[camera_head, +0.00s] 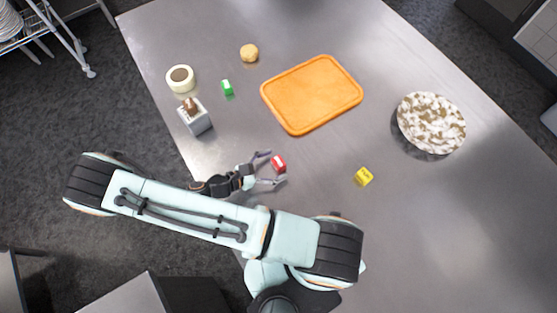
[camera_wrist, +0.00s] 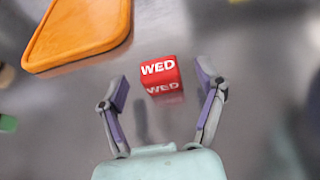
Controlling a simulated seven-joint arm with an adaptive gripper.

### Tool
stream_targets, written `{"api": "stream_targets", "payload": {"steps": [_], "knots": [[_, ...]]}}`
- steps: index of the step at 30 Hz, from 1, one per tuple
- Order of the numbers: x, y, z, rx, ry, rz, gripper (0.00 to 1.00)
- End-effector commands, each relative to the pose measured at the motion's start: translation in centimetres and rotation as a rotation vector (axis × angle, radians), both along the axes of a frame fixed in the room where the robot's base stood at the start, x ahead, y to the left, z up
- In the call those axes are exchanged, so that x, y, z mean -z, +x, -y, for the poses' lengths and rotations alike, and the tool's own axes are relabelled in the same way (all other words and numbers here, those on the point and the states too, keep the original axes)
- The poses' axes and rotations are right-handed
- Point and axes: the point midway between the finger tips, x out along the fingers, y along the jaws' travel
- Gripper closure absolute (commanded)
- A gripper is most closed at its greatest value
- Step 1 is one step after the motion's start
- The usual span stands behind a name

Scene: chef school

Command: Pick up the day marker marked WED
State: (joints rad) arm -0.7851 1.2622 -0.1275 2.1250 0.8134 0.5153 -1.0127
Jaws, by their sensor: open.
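The day marker marked WED is a small red block with white letters. It sits on the steel table. In the head view the red WED marker (camera_head: 278,163) is just off my fingertips. In the wrist view the WED marker (camera_wrist: 160,75) is ahead of and between my two fingers, with its lettering readable on two faces. My gripper (camera_head: 268,168) is open and empty, its fingers spread to either side of the marker's near side. In the wrist view my gripper (camera_wrist: 163,92) shows a gap wider than the marker. No contact is visible.
An orange cutting board (camera_head: 312,94) lies behind the marker. A yellow marker (camera_head: 363,176) is to the right, a green marker (camera_head: 227,87) at upper left. A bowl (camera_head: 431,123), tape roll (camera_head: 180,78), grey box (camera_head: 195,117) and round tan item (camera_head: 249,53) stand farther off.

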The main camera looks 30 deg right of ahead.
Motion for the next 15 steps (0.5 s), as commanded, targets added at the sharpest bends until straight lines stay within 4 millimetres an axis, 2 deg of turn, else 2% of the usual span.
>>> {"api": "stream_targets", "payload": {"steps": [4, 12, 13, 15], "knots": [[0.51, -0.01, 1.32, 0.002, -0.001, 0.0, 0.3], [0.62, 0.02, 1.56, 0.002, 0.001, 0.001, 0.3], [0.63, 0.02, 1.55, 0.002, 0.001, 0.001, 0.37], [0.62, 0.02, 1.54, 0.002, 0.001, 0.001, 0.59]]}}
